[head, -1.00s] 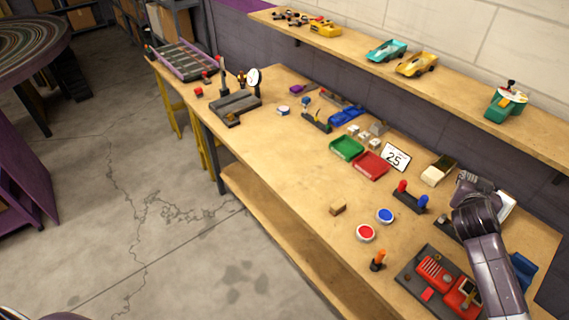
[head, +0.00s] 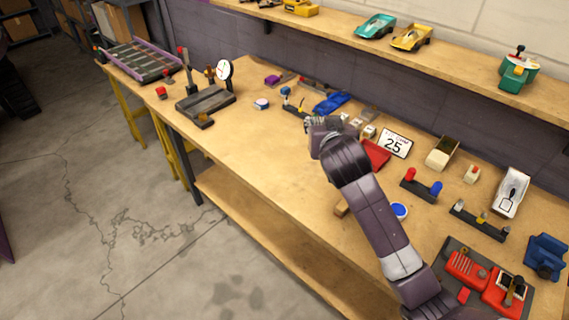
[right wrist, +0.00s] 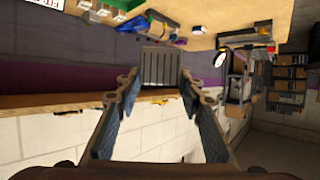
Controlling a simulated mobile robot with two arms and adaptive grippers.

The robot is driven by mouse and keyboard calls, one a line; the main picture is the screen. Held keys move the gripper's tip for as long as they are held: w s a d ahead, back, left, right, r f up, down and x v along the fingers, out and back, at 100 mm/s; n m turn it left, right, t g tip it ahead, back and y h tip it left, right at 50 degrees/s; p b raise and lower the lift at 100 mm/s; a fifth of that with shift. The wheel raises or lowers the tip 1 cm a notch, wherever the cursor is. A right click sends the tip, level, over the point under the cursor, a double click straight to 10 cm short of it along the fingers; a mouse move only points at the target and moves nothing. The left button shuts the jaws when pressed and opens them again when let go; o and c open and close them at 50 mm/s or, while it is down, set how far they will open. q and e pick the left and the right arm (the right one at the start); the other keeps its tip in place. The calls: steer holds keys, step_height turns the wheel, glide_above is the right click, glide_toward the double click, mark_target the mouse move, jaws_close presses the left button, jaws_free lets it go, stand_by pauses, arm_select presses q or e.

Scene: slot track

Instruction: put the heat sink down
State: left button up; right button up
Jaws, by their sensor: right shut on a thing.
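The heat sink (right wrist: 160,67) is a small grey ribbed block in the right wrist view, held between the fingertips of my right gripper (right wrist: 158,80). In the head view my right gripper (head: 318,124) is over the middle of the workbench (head: 265,165), near the blue tray and the red tray. My arm hides the heat sink in that view, and I cannot tell how high it is above the bench. My left gripper is not in view.
A grey fixture (head: 206,104) and a white dial (head: 224,69) stand farther left.

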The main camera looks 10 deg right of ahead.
step_height(320, 180, down, 15)
steer(key=shift+s+r+p, duration=0.1)
steer(key=shift+r+p, duration=0.05)
steer(key=shift+p, duration=0.25)
steer(key=shift+f, duration=2.5)
steer(key=shift+f+b, duration=0.25)
steer(key=shift+b, duration=0.05)
steer(key=o, duration=1.3)
steer(key=shift+r, duration=0.1)
